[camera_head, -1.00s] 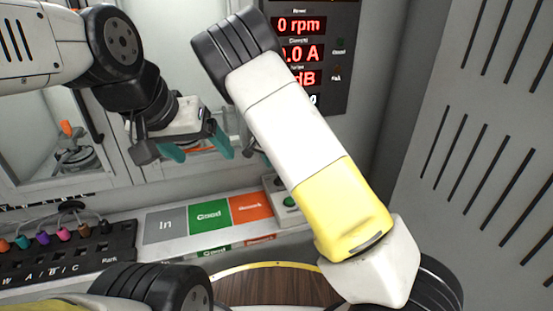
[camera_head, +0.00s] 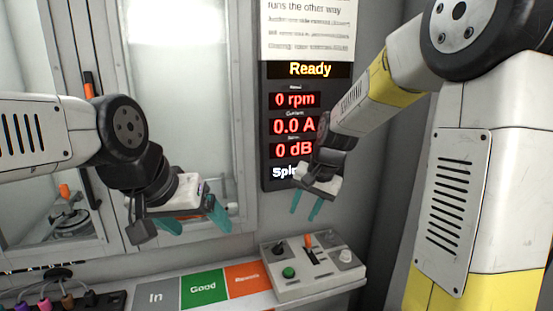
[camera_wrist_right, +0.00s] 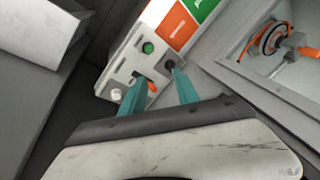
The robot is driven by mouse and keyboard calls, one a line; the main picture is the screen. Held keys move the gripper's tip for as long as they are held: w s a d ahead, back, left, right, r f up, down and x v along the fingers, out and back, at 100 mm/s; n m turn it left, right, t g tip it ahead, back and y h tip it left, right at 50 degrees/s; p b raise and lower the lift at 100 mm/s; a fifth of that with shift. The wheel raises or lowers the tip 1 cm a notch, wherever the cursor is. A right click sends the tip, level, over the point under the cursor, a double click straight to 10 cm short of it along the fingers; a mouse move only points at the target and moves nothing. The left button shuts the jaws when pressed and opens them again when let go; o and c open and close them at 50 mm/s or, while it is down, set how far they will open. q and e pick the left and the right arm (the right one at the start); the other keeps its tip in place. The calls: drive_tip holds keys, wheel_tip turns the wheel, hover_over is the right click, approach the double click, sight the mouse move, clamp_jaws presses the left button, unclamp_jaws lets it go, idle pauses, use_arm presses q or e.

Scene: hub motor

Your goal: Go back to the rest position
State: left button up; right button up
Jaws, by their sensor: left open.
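My left gripper (camera_head: 192,226) hangs in the air in front of the glazed cabinet, its two teal fingers apart and empty. My right gripper (camera_head: 307,207) is above the control box (camera_head: 312,268), in front of the display panel, with nothing in its fingers. In the right wrist view its two teal fingers (camera_wrist_right: 158,95) are apart, and they overlap the control box (camera_wrist_right: 122,72) in the picture. I cannot tell that they touch it.
The display (camera_head: 295,125) reads Ready, 0 rpm, 0.0 A and 0 dB. Below are the In, Good (camera_head: 203,288) and orange mats. A connector rack (camera_head: 75,301) is at lower left. A motor with orange cable (camera_head: 70,213) sits behind the cabinet window.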

drive_tip(key=s+d+r+n+t, duration=0.1)
drive_tip(key=s+d+r+n, duration=0.1)
drive_tip(key=s, duration=0.8)
drive_tip(key=s+d+r+n+t, duration=0.2)
drive_tip(key=s+d+r, duration=0.3)
drive_tip(key=s, duration=0.5)
wheel_tip(320, 180, up, 2)
drive_tip(key=shift+r, duration=0.1)
